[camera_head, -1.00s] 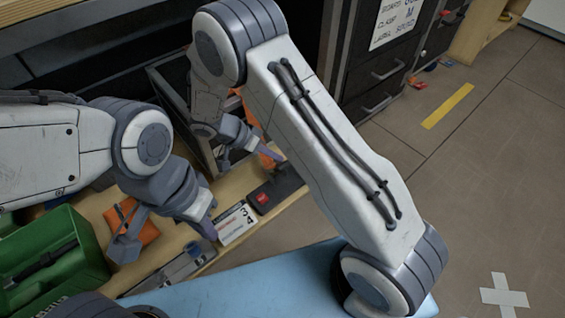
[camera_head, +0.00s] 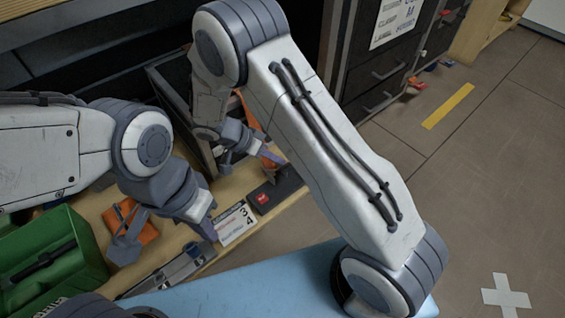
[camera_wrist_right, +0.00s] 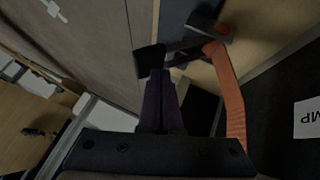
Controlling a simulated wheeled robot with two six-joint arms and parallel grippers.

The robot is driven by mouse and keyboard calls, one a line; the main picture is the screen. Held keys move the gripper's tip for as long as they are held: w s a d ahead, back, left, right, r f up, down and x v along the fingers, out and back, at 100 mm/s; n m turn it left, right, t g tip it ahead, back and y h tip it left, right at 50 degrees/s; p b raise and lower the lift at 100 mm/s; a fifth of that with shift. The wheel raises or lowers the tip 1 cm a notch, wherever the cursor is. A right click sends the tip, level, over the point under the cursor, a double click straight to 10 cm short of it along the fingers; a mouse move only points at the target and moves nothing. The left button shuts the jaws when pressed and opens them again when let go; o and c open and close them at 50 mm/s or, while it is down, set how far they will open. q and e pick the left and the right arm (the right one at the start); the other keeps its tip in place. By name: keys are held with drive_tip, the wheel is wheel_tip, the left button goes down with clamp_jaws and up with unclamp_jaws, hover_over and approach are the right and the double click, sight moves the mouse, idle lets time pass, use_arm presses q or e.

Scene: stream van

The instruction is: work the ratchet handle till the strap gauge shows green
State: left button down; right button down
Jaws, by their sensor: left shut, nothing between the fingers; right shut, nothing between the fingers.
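An orange strap (camera_wrist_right: 234,95) runs down the right wrist view; part of it shows in the head view (camera_head: 249,108) beside my right arm. A black bar-like piece (camera_wrist_right: 182,50), perhaps the ratchet handle, lies by the strap's upper end. My right gripper (camera_wrist_right: 158,76) is shut, its fingertips close to the black piece; I cannot tell if they touch. It also shows in the head view (camera_head: 272,156). A dark box with a red patch (camera_head: 265,197), perhaps the gauge, sits on the wooden ledge. My left gripper (camera_head: 208,230) is shut and empty above the ledge.
A green crate (camera_head: 85,232) stands at the lower left. An orange pouch (camera_head: 140,231), a white card marked 3 and 4 (camera_head: 236,224) and a metal tool (camera_head: 178,270) lie on the ledge. Dark drawers (camera_head: 375,85) stand behind; floor at right is mostly open.

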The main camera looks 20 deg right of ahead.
sight(282, 168)
drive_tip(key=shift+s+d+f+b, duration=0.3)
drive_tip(key=shift+s+f+b, duration=0.15)
drive_tip(key=shift+s+f, duration=0.15)
drive_tip(key=shift+s+d+f+b, duration=0.25)
drive_tip(key=shift+s+f+b, duration=0.2)
drive_tip(key=shift+s, duration=0.2)
idle(1.4)
drive_tip(key=shift+s+d+f+b, duration=0.3)
drive_tip(key=shift+s+f+b, duration=0.35)
drive_tip(key=shift+s, duration=0.1)
drive_tip(key=shift+s+d+f+b, duration=0.3)
drive_tip(key=shift+s+f+b, duration=0.25)
drive_tip(key=shift+s+b, duration=0.15)
idle(2.0)
drive_tip(key=w+a+r+p, duration=0.3)
drive_tip(key=w+r+p, duration=0.2)
drive_tip(key=w, duration=0.2)
drive_tip(key=shift+r, duration=0.4)
idle(0.9)
